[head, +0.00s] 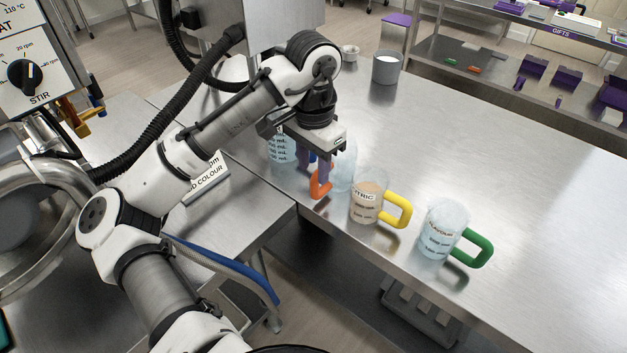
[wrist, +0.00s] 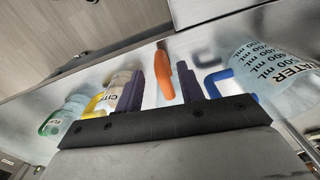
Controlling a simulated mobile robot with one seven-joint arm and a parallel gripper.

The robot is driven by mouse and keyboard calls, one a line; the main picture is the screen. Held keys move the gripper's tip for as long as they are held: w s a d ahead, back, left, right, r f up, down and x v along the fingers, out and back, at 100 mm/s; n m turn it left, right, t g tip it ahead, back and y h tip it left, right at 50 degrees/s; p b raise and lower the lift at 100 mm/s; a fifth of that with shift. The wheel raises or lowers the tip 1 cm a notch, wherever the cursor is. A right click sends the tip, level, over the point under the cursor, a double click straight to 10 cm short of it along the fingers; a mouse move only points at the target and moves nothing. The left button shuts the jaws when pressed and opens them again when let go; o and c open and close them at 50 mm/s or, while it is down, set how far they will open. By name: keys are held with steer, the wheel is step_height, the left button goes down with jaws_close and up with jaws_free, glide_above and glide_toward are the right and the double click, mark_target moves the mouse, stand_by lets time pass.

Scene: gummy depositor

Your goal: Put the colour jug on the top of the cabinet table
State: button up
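The jug with the orange handle (head: 320,184), taken as the colour jug, stands on the steel table (head: 480,130). Its clear body (head: 344,168) is partly hidden behind my gripper, and its label cannot be read. My gripper (head: 314,168) points down over the handle with its purple fingers apart. In the wrist view the orange handle (wrist: 164,75) shows between the two fingers of my gripper (wrist: 172,62), with a gap visible. Which surface is the cabinet table is not clear; a lower steel surface (head: 245,215) lies at the left.
The water jug (wrist: 275,75) with a blue handle stands close on one side. The citric jug (head: 368,202) with a yellow handle and the flavour jug (head: 440,232) with a green handle stand on the other. A grey cup (head: 386,68) stands behind. The table's right part is clear.

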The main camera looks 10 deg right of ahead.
step_height(320, 180, up, 6)
steer(key=shift+r, duration=0.1)
stand_by(0.6)
